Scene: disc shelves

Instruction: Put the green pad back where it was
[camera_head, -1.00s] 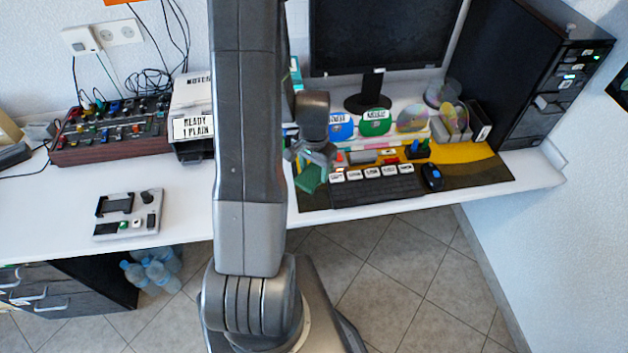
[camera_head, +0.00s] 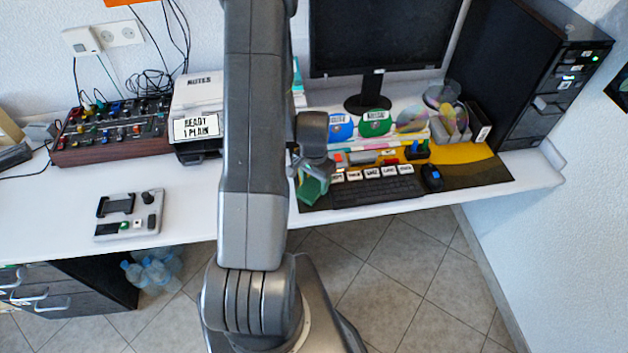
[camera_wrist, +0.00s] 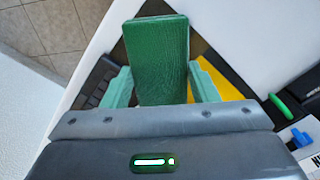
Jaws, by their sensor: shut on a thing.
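The green pad (camera_wrist: 158,55) is a flat, dark green rectangular block. In the wrist view it stands between the two pale green fingers of my gripper (camera_wrist: 160,88), which are shut on it. In the head view the green pad (camera_head: 312,189) hangs from my gripper (camera_head: 308,172) over the left end of the desk mat, left of the keyboard. Its lower edge looks close to the mat, but I cannot tell whether it touches. My arm hides part of the desk to the left.
A black keyboard (camera_head: 378,190), a mouse (camera_head: 432,177) and a row of labelled pieces lie on the mat.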

